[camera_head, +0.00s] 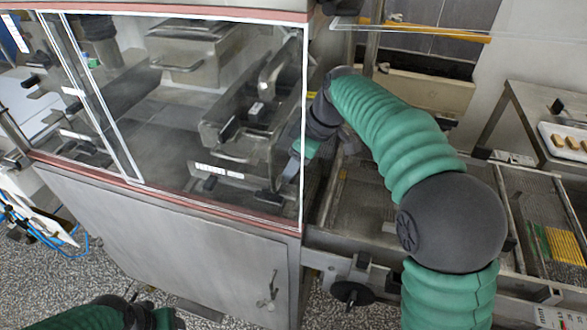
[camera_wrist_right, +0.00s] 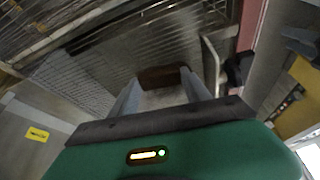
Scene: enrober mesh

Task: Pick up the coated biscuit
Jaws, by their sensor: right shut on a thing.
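The coated biscuit (camera_wrist_right: 163,77) is a dark brown slab in the right wrist view, above the wire mesh. My right gripper (camera_wrist_right: 160,88) has its two grey fingers around it, shut on it. In the head view my right gripper's green body (camera_head: 305,148) is at the right end of the glazed machine. Its fingers and the biscuit cannot be made out there. My left arm shows only at the bottom left, with a bit of its green gripper body (camera_head: 168,318). Its fingers are out of the picture.
The enrober's glass housing (camera_head: 210,110) stands left of my right gripper. A mesh conveyor (camera_head: 365,200) runs right from it, under my right arm. Yellow sticks (camera_head: 562,245) lie farther right. A white tray (camera_head: 555,135) with several brown pieces stands on the right-hand table.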

